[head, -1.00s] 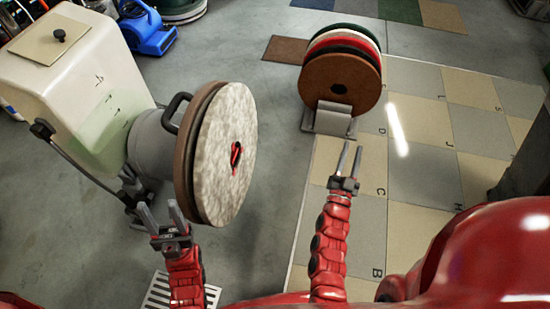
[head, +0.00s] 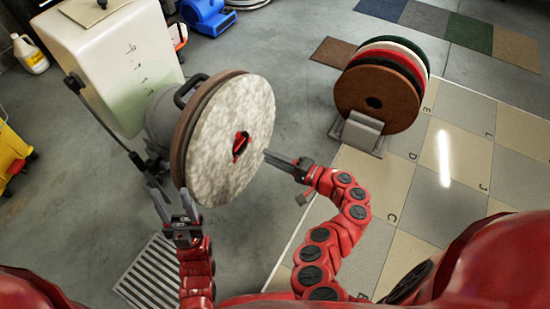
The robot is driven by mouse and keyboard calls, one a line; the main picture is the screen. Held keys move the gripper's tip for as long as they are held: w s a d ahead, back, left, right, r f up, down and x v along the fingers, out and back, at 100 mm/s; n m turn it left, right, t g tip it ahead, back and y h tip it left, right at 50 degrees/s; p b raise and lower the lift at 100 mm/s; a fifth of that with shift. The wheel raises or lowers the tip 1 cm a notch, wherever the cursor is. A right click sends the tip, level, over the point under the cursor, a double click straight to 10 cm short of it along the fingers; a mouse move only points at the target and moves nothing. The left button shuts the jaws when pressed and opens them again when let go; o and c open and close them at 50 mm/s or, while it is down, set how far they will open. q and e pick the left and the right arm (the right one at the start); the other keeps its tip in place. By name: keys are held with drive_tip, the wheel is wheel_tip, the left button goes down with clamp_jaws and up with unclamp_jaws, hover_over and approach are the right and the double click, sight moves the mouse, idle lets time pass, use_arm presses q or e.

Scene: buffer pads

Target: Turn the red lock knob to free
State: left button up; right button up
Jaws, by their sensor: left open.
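The red lock knob (head: 240,146) sits in the dark centre hole of a round, pale mottled pad (head: 222,175) on the floor machine's tilted head. My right gripper (head: 266,156) points left at the knob from the right, with a fingertip close to the pad face; contact cannot be judged. Its fingers are seen side-on, so its opening is unclear. My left gripper (head: 173,196) is open and empty, near the pad's lower left edge. Its fingers point up, beside the brown rim behind the pad.
The machine's cream tank (head: 115,60) stands upper left. A holder (head: 362,132) with several coloured pads, brown at the front, stands right on the tiled floor. A floor grate (head: 155,275) lies lower left. A yellow bucket (head: 10,160) stands far left.

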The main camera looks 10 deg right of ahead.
sight(240, 145)
drive_tip(key=b+x, duration=0.1)
drive_tip(key=x, duration=0.9)
idle(0.3)
drive_tip(key=shift+b, duration=0.3)
idle(0.3)
clamp_jaws()
idle(1.3)
